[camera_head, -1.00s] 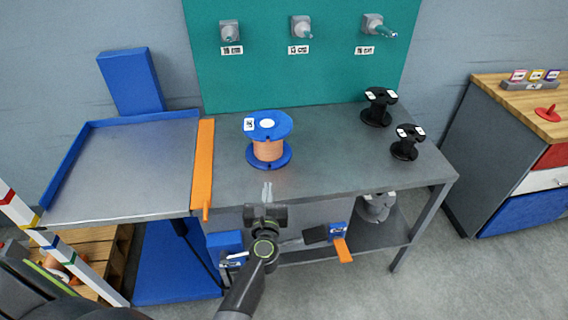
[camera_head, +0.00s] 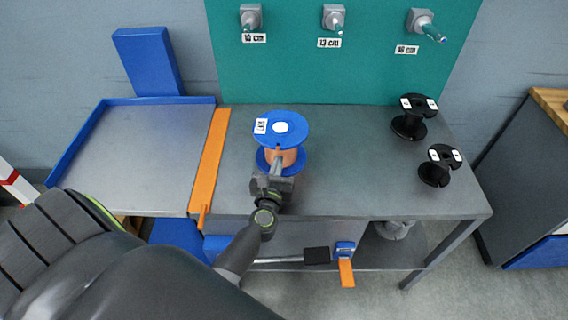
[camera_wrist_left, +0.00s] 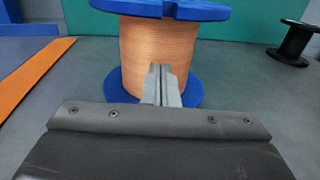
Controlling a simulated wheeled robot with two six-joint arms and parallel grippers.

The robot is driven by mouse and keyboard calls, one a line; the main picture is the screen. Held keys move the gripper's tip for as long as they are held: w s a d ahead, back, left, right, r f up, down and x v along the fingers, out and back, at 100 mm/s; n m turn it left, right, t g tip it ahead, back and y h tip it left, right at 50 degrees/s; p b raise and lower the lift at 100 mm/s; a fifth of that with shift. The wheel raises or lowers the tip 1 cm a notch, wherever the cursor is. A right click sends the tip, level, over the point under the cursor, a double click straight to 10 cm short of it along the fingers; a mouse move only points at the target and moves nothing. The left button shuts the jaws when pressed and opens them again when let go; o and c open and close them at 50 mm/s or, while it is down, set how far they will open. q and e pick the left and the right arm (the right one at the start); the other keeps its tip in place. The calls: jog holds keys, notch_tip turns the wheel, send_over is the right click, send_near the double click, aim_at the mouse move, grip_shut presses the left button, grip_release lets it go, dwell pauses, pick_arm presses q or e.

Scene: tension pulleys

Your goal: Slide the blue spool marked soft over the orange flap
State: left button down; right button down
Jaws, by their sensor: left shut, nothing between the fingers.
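The blue spool (camera_head: 281,124), wound with copper-coloured wire, stands upright on the grey bench. Its top has a small white label, too small to read surely. My left gripper (camera_head: 277,160) is shut and empty, in front of the spool at the height of its winding. In the left wrist view the closed fingers (camera_wrist_left: 161,84) point at the winding (camera_wrist_left: 150,50) and overlap it; whether they touch cannot be told. The orange flap (camera_head: 209,162) is a long strip left of the spool, between the bench and a grey tray. My right gripper is not in view.
The blue-rimmed grey tray (camera_head: 130,160) lies beyond the flap at left. Two black spools (camera_head: 412,121) stand at the bench's right. Labelled pegs (camera_head: 334,18) stick out of the teal back panel. Bare bench top (camera_head: 350,165) lies right of the blue spool.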

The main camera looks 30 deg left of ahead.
pick_arm(q)
jog(key=shift+s, duration=0.15)
jog(key=shift+r+x, duration=0.2)
jog(key=shift+x, duration=1.05)
jog(key=shift+a+f, duration=0.15)
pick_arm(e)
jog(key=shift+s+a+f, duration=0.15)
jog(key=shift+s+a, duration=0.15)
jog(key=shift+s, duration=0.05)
